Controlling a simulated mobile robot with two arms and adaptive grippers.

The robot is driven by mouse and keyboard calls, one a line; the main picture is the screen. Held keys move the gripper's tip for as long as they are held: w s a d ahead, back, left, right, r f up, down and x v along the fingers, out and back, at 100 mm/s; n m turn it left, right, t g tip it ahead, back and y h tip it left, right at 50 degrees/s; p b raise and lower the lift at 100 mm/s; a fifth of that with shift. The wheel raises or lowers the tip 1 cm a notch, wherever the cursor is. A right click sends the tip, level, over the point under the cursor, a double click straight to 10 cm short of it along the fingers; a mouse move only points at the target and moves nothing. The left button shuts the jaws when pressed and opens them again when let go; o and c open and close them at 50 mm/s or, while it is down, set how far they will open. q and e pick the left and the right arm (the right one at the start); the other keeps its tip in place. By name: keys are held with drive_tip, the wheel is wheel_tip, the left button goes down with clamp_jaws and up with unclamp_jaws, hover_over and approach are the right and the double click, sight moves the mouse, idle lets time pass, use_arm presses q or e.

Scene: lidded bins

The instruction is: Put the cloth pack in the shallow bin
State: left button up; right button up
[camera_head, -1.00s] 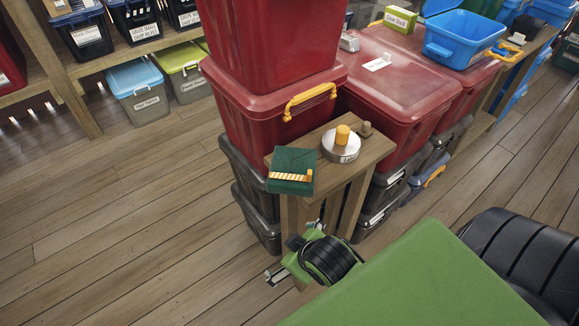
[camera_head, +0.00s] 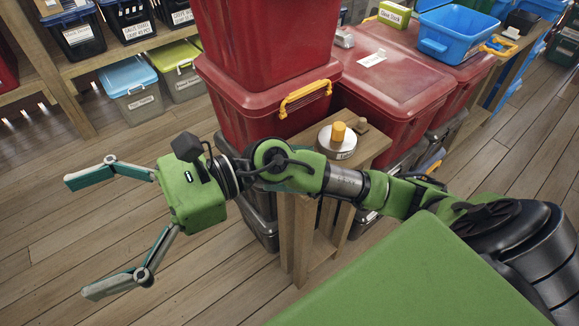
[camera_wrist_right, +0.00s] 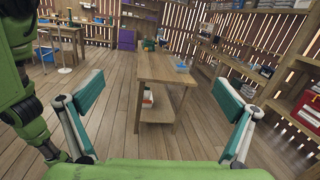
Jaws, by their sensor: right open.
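My right gripper (camera_head: 78,238) is stretched out to the left over bare floor in the head view, with its two fingers wide apart and nothing between them. The wrist view also shows this gripper (camera_wrist_right: 158,82) open and empty. The dark green pack with a yellow-and-white stripe, seen earlier on the small wooden table (camera_head: 372,148), is hidden behind my right arm. An open blue bin (camera_head: 432,46) stands on the red lids at the upper right, far from the gripper; I cannot tell whether it is the shallow bin. My left gripper is not in view.
A round tin with a yellow knob (camera_head: 337,139) stands on the small table, close to my arm. Stacked red bins (camera_head: 262,110) rise behind the arm. The floor at left is clear.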

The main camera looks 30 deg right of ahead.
drive_tip(key=w+d+f+n+h, duration=0.2)
drive_tip(key=d+f+n+h, duration=0.25)
drive_tip(key=f, duration=0.35)
drive_tip(key=w+d+f+n+h, duration=0.1)
drive_tip(key=d+f+n+h, duration=0.2)
drive_tip(key=d+f+h, duration=0.3)
drive_tip(key=w+d+f+n+t+h, duration=0.1)
drive_tip(key=w+d+h, duration=0.25)
drive_tip(key=d, duration=0.55)
drive_tip(key=w+d+t+h, duration=0.15)
drive_tip(key=d+h, duration=0.25)
drive_tip(key=d, duration=0.4)
drive_tip(key=w+d+f+n+h, duration=0.1)
drive_tip(key=w+d+h, duration=0.25)
drive_tip(key=d, duration=0.55)
drive_tip(key=p+x, duration=0.1)
drive_tip(key=x, duration=0.6)
drive_tip(key=shift+d+f+p, duration=0.15)
drive_tip(key=shift+d+p, duration=0.1)
drive_tip(key=shift+p, duration=0.15)
drive_tip(key=p+x, duration=0.2)
drive_tip(key=x, duration=0.3)
drive_tip(key=shift+d+f+p, duration=0.15)
drive_tip(key=shift+p, duration=0.15)
drive_tip(key=shift+f, duration=0.2)
drive_tip(key=c, duration=1.4)
drive_tip(key=shift+w+r, duration=0.1)
drive_tip(key=shift+c, duration=0.5)
